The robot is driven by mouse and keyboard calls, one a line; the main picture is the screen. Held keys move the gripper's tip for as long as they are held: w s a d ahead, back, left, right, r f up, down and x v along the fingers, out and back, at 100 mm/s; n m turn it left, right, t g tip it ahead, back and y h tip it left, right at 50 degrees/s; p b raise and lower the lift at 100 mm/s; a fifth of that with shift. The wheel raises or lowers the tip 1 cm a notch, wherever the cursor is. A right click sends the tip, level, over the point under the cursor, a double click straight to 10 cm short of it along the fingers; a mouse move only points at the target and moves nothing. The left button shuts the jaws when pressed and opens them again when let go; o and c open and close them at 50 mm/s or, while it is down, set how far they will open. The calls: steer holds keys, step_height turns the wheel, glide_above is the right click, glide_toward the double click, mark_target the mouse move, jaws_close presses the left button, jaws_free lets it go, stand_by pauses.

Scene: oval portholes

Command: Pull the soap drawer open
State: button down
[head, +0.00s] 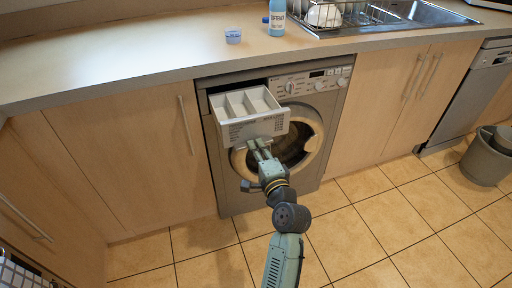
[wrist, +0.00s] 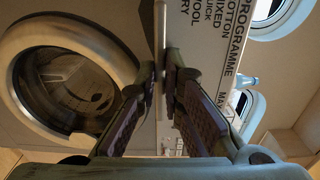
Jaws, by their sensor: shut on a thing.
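The soap drawer (head: 256,129) sticks well out of the upper left of the grey washing machine (head: 318,103), its pale compartments showing from above. My gripper (head: 258,146) is at the drawer front's lower edge, below its printed panel. In the wrist view my gripper's fingers (wrist: 163,75) are closed together on the edge of the drawer front (wrist: 198,45), which carries printed programme words. The exact part between the fingertips is mostly hidden by them. The round door (wrist: 62,85) of the machine lies left in the wrist view, shut.
A worktop (head: 170,60) runs above the machine, with a blue bottle (head: 277,20), a small blue-topped tub (head: 233,36) and a dish rack (head: 345,14). Wooden cupboards (head: 125,150) flank the machine. The tiled floor (head: 360,225) in front is clear; a grey bin (head: 486,160) stands far right.

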steer(key=c, duration=1.7)
jaws_free()
steer(key=v, duration=0.7)
steer(key=shift+s+d, duration=0.1)
steer(key=shift+s, duration=0.15)
